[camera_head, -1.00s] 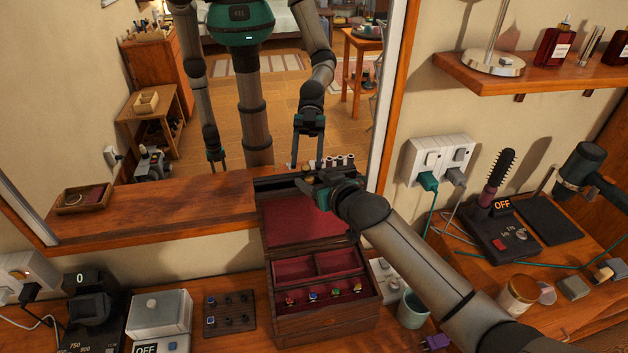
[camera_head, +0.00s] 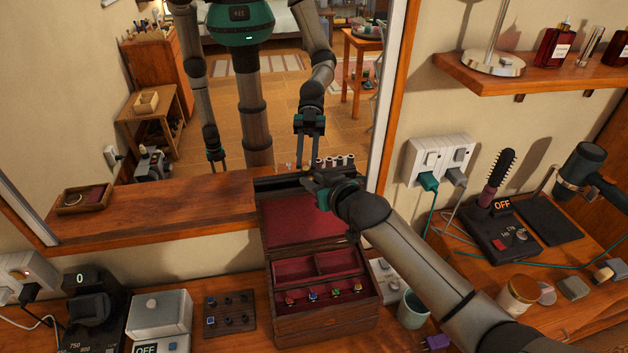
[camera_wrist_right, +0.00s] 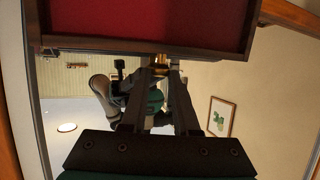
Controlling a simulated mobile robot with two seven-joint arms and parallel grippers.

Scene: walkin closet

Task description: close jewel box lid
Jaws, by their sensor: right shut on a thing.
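The jewel box (camera_head: 325,325) stands on the counter with its lid (camera_head: 292,222) open and leaning back, red lining facing me. Several coloured rings (camera_head: 312,295) sit in its front row, with red compartments behind. My right gripper (camera_head: 314,181) reaches over from the right to the lid's top edge. In the right wrist view the lid (camera_wrist_right: 150,25) fills the top, and my right gripper (camera_wrist_right: 161,68) is shut on the brass clasp (camera_wrist_right: 160,62) at the lid's edge. My left gripper shows only as a reflection in the mirror.
A mirror (camera_head: 265,100) stands behind the wooden ledge (camera_head: 160,212). Left of the box are a dark button panel (camera_head: 230,312) and a grey device (camera_head: 160,312). Right of it are a white switch block (camera_head: 385,275) and a grey-green cup (camera_head: 412,308), close beneath my right arm.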

